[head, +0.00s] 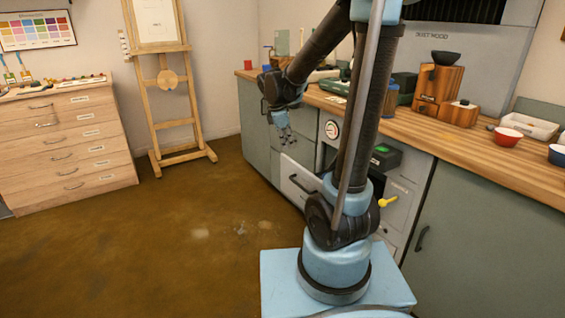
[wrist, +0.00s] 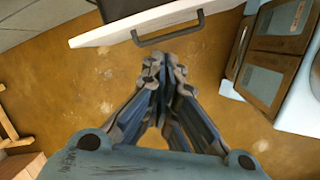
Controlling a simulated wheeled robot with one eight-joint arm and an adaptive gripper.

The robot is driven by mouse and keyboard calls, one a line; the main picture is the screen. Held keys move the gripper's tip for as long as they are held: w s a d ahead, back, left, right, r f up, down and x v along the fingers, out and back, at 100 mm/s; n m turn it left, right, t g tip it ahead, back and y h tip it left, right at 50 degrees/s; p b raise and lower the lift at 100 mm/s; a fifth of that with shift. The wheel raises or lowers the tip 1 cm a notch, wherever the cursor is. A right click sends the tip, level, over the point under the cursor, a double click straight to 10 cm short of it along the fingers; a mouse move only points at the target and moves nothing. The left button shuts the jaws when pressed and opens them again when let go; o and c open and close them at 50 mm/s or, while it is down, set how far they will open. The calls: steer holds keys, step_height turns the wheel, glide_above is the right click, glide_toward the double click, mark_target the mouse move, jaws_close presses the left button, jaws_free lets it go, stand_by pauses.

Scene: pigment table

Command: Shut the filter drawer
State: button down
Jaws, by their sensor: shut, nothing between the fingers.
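The filter drawer (head: 298,177) has a pale front with a dark bar handle and sits low in the grey unit under the counter. Its front stands out from the unit; my arm hides part of it, so how far it is out is hard to tell. In the wrist view the pale front (wrist: 112,34) and the dark handle (wrist: 166,35) lie at the top. My gripper (head: 285,136) is shut and empty, pointing down in front of the cabinets. In the wrist view my gripper (wrist: 164,66) is just short of the handle, apart from it.
A round gauge (head: 332,130), a green-lit box (head: 386,155) and a yellow knob (head: 388,202) are on or near the unit. The wooden counter (head: 455,139) carries a grinder (head: 438,83) and bowls. An easel (head: 165,80) and wooden drawers (head: 68,145) stand left. The floor between is clear.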

mark_target(283, 159)
steer(key=w+a+f+n+h, duration=0.1)
steer(key=w+a+f+n, duration=0.3)
steer(key=w+a+n, duration=0.3)
steer(key=shift+m, duration=0.5)
steer(key=w+d+f, duration=0.1)
steer(key=d+f, duration=0.1)
steer(key=f, duration=0.1)
steer(key=w+d+f, duration=0.2)
steer(key=f, duration=0.1)
steer(key=w+d+f, duration=0.2)
steer(key=f, duration=0.2)
steer(key=shift+d, duration=0.2)
